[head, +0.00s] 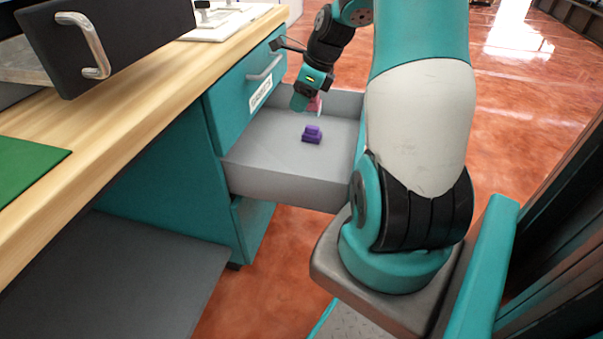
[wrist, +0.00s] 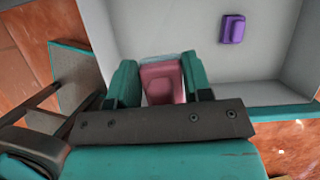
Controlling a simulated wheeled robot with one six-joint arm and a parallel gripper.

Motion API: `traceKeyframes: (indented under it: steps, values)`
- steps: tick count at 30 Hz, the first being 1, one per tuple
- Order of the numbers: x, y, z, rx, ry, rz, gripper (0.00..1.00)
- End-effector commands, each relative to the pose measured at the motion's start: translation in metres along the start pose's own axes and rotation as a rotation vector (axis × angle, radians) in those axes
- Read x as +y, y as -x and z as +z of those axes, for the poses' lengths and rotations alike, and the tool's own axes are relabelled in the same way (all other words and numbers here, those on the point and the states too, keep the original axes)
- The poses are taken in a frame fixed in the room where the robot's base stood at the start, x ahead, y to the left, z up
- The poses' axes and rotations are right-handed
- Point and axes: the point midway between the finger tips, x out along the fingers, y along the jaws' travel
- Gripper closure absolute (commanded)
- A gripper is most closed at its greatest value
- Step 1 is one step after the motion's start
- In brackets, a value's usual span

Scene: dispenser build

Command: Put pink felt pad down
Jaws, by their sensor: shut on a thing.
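The pink felt pad (wrist: 163,82) is between the two teal fingers of my gripper (wrist: 162,80) in the wrist view. My gripper is shut on it. In the head view the pink pad (head: 315,104) shows as a small patch beside my gripper (head: 304,102), over the far part of an open grey drawer (head: 270,185). The pad appears to be above the drawer floor; the exact gap cannot be told. A purple object (head: 312,134) lies on the drawer floor, apart from my gripper. It also shows at the upper right in the wrist view (wrist: 232,28).
The drawer belongs to a teal cabinet (head: 225,205) under a wooden worktop (head: 130,85). Another drawer front with a metal handle (head: 264,68) is beside the open drawer. A green mat (head: 28,168) lies on the worktop. Drawer floor around the purple object is clear.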

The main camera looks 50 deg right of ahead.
Motion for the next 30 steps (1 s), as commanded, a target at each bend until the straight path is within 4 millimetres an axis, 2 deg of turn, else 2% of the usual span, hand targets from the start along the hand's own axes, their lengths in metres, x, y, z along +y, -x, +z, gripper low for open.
traceKeyframes:
  steps: [4, 7, 15, 21, 30]
  values:
    - [0.0, -0.004, -0.001, 0.0, 0.001, 0.001, 0.84]
    - [0.001, -0.019, -0.007, 0.0, 0.002, 0.002, 0.84]
    - [0.001, -0.091, -0.037, 0.001, 0.001, 0.005, 0.84]
    - [0.001, -0.134, -0.055, 0.001, 0.003, 0.003, 0.84]
    - [0.001, -0.157, -0.064, 0.0, 0.003, 0.001, 0.84]
